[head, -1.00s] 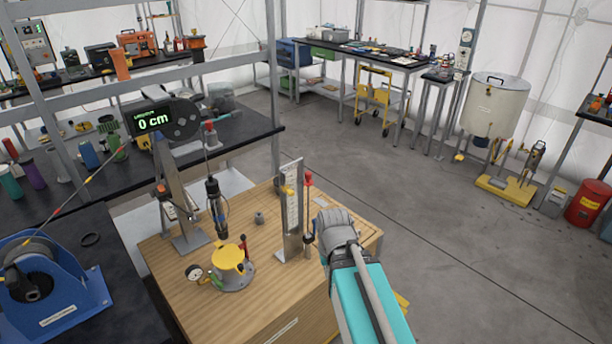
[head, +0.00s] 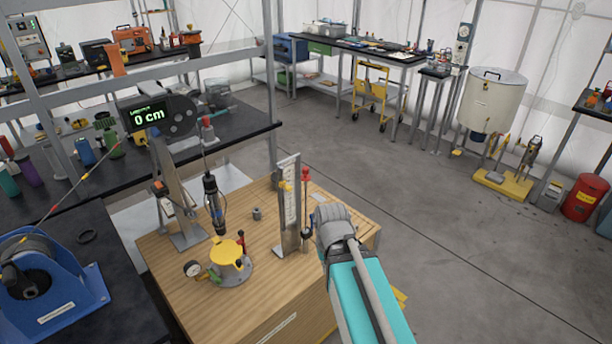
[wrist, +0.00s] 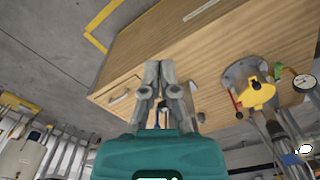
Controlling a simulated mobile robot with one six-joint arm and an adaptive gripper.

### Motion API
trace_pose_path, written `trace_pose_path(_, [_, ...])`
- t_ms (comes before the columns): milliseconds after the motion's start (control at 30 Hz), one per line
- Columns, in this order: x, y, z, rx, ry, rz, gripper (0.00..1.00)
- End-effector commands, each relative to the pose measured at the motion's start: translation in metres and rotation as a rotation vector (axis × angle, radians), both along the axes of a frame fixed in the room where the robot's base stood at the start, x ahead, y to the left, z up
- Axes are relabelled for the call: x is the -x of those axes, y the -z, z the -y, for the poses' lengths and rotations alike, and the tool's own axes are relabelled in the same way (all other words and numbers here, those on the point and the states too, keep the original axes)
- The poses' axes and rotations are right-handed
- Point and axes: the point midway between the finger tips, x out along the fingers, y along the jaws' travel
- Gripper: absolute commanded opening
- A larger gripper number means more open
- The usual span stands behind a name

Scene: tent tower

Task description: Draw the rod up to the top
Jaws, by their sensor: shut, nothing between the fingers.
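The thin rod (head: 306,205) stands upright beside a metal stand with a white scale plate (head: 289,200), on the wooden cabinet top. It has a red knob (head: 306,173) on top and a dark collar near its foot. My gripper (head: 333,222) is just right of the rod's lower part, below the knob. In the wrist view my gripper's fingers (wrist: 160,70) are close together with nothing seen between them. The rod cannot be made out clearly there; the fingers hide part of what lies behind them.
A yellow-topped fixture (head: 228,254) with a dial gauge (head: 193,269) stands left on the cabinet (head: 270,300). A blue cable reel (head: 45,285) sits at lower left.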

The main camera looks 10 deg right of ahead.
Motion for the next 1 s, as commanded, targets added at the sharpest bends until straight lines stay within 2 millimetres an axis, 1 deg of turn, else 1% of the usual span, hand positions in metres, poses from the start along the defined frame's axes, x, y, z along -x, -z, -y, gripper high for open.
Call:
trace_pose_path(33, [0.000, 0.000, 0.000, 0.000, 0.000, 0.000, 0.11])
trace_pose_path(67, [-0.001, -0.001, 0.000, 0.000, -0.002, 0.000, 0.17])
trace_pose_path(100, [-0.002, -0.002, 0.000, 0.000, -0.004, 0.000, 0.24])
trace_pose_path(167, [-0.004, -0.004, 0.000, 0.000, -0.013, 0.000, 0.35])
trace_pose_path(200, [-0.007, -0.007, 0.000, 0.000, -0.021, 0.000, 0.43])
trace_pose_path(333, [-0.021, -0.019, 0.000, 0.000, -0.072, 0.000, 0.67])
trace_pose_path(467, [-0.043, -0.039, 0.000, 0.000, -0.157, 0.000, 0.68])
trace_pose_path(1000, [-0.158, -0.134, -0.001, 0.000, -0.642, 0.000, 0.68])
